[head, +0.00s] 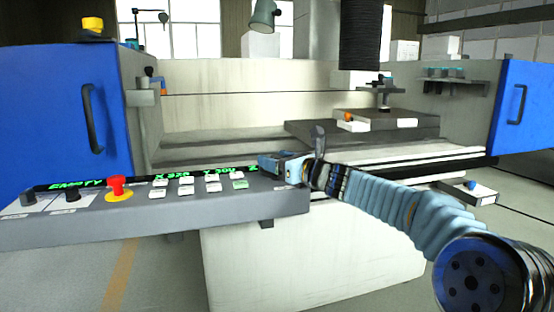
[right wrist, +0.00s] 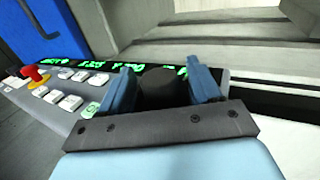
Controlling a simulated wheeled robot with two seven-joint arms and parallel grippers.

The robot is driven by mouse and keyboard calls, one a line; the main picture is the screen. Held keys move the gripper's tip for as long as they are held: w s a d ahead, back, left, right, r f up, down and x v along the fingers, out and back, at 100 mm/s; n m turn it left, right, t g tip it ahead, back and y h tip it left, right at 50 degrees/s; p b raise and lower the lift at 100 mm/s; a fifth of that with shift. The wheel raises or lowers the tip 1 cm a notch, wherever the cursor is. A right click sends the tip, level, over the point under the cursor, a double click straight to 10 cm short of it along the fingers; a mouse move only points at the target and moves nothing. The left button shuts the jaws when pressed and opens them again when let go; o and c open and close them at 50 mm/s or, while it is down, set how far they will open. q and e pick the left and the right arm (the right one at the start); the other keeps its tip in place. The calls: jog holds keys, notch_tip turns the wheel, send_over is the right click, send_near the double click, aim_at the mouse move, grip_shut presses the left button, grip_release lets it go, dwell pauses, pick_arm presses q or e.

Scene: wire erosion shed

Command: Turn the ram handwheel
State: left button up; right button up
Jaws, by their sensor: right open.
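A dark round knob (right wrist: 158,88), which looks like the ram handwheel, shows in the right wrist view at the right end of the control panel (head: 180,220). My right gripper (head: 268,164) is at that end of the panel, its fingers pointing left in the head view. In the right wrist view the two blue fingers of my right gripper (right wrist: 160,85) stand open, one on each side of the knob. I cannot tell whether they touch it. In the head view the knob is hidden by the gripper. My left gripper is not in view.
The panel has a red button (head: 117,187) on a yellow base, several white keys (head: 186,189) and a green-lettered display. A blue door (head: 60,120) stands at the left, another (head: 520,105) at the right. Behind is the worktank with a dark block (head: 375,128).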

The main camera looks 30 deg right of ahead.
jog(key=shift+c, duration=0.3)
jog(key=c, duration=0.9)
jog(key=shift+o, duration=0.2)
jog(key=shift+a+f+m+h+b, duration=0.1)
jog(key=shift+f+m+h+b, duration=0.15)
jog(key=shift+h+b, duration=0.5)
jog(key=m+h+b, duration=0.2)
jog(key=h+b, duration=0.1)
jog(key=b, duration=0.1)
jog(key=m+h+b, duration=0.2)
jog(key=h+b, duration=0.1)
jog(key=shift+a+f+m+b, duration=0.1)
jog(key=shift+m+b, duration=0.15)
jog(key=shift+b, duration=0.15)
jog(key=m+h+b, duration=0.1)
jog(key=h, duration=0.1)
jog(key=shift+w+m+g+h, duration=0.1)
jog(key=shift+m+g+h, duration=0.2)
jog(key=shift+g+h, duration=0.1)
jog(key=shift+r+m+g+h+b, duration=0.2)
jog(key=shift+m+g+h, duration=0.3)
jog(key=shift+h, duration=0.3)
jog(key=shift+r+m+g+h+b, duration=0.15)
jog(key=shift+m+g+h, duration=0.15)
jog(key=shift+m+h, duration=0.4)
